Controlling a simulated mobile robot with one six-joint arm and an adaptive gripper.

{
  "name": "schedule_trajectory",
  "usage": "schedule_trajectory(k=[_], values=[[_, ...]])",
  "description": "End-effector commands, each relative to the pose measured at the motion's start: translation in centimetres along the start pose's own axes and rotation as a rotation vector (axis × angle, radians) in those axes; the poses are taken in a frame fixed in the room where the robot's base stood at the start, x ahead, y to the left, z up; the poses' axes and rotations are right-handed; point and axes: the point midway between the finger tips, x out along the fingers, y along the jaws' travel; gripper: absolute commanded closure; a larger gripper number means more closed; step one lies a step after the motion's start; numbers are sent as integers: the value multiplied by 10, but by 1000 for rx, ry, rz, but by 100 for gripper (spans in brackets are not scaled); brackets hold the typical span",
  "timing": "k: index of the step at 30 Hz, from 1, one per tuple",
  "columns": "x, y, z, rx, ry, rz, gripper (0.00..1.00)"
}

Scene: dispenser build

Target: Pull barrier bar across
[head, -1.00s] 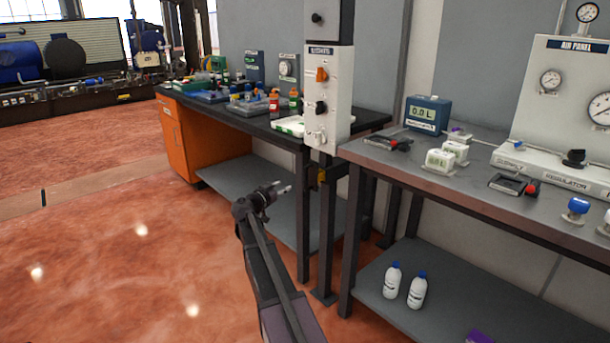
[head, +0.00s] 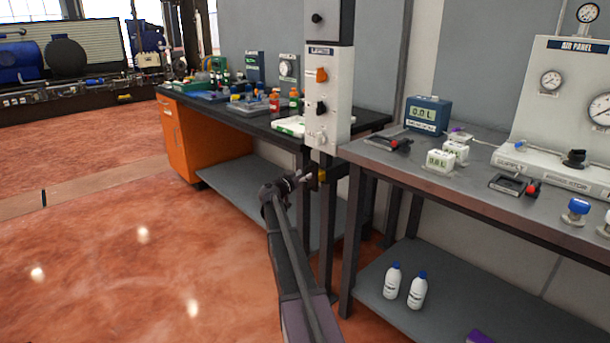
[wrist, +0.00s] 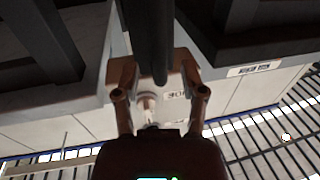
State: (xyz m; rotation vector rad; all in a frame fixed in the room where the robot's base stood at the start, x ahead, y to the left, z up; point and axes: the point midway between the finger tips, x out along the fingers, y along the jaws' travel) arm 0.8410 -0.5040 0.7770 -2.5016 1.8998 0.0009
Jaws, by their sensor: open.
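A dark bar (wrist: 150,40), which looks like the barrier bar, comes down from the top of the wrist view. Its end lies between the fingers of my gripper (wrist: 160,95) as seen from the wrist. The fingers are apart, and I cannot tell whether either touches the bar. The bar is hard to make out there.
The white control column (head: 328,100) stands above the gap. The black-topped bench (head: 260,122) is left and the grey bench (head: 450,185) is right, their legs close to my gripper. Two white bottles (head: 417,291) stand on the right lower shelf. The red floor at left is clear.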

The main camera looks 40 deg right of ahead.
Motion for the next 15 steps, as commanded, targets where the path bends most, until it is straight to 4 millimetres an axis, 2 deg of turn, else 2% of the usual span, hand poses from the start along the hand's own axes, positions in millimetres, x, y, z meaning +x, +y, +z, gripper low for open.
schedule_trajectory(k=[6,15], values=[[15,-1,0,0,0,-1,46],[17,0,0,0,0,-1,46]])
